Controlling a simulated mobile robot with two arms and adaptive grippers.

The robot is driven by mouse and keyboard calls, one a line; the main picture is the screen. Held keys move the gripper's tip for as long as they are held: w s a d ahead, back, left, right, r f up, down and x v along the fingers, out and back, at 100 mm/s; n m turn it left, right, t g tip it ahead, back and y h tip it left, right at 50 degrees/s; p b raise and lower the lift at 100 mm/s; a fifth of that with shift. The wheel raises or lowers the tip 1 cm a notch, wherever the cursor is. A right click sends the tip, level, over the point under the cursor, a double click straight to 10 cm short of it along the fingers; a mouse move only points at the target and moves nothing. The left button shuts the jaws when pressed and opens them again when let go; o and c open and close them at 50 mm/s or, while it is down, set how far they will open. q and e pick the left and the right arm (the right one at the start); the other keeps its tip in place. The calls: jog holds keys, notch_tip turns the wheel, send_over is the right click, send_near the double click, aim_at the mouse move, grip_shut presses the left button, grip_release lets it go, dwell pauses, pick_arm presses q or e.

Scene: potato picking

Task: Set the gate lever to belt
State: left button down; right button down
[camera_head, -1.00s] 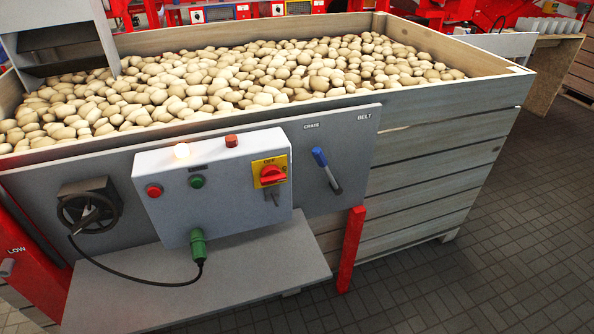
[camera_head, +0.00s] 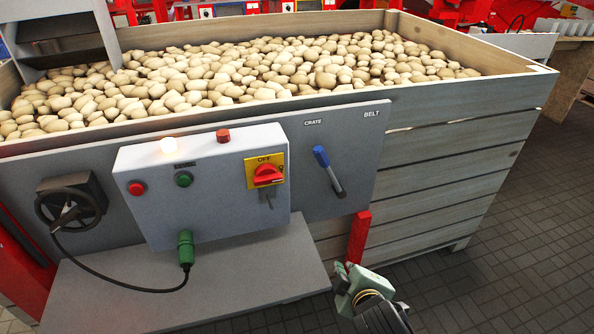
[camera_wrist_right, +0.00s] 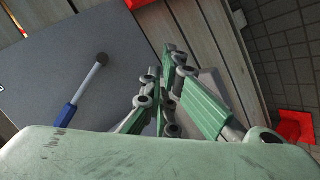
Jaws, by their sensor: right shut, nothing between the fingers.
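The gate lever (camera_head: 328,170) has a blue grip and a grey shaft and is mounted on the grey panel. Its blue end points up and left, toward the CRATE label (camera_head: 313,122); the BELT label (camera_head: 371,114) is farther right. The lever also shows in the right wrist view (camera_wrist_right: 84,92), left of the fingers. My right gripper (camera_head: 343,272) is below the lever, in front of the red post, apart from the lever. Its green fingers (camera_wrist_right: 165,90) are shut and empty. My left gripper is not in view.
A grey control box (camera_head: 215,210) with buttons and a red rotary switch stands out from the panel left of the lever. A grey shelf (camera_head: 190,290) juts below it. A wooden crate of potatoes (camera_head: 450,130) stands behind.

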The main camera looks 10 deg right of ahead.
aim_at(329, 171)
jog(key=w+a+r+n+t+y, duration=0.1)
jog(key=w+a+r+n+t, duration=0.1)
jog(key=w+r+n, duration=0.4)
jog(key=w+a+r+n+t+y, duration=0.1)
jog(key=w+a+r+n+t, duration=0.2)
jog(key=w+r+n+t, duration=0.2)
jog(key=w+r+n, duration=0.1)
jog(key=w+n, duration=0.1)
jog(key=w, duration=0.1)
jog(key=shift+r+t, duration=0.3)
jog(key=shift+r, duration=0.1)
jog(key=shift+a, duration=0.1)
jog(key=w, duration=1)
jog(key=shift+r+p, duration=0.1)
jog(key=shift+p, duration=0.3)
jog(key=shift+r, duration=0.1)
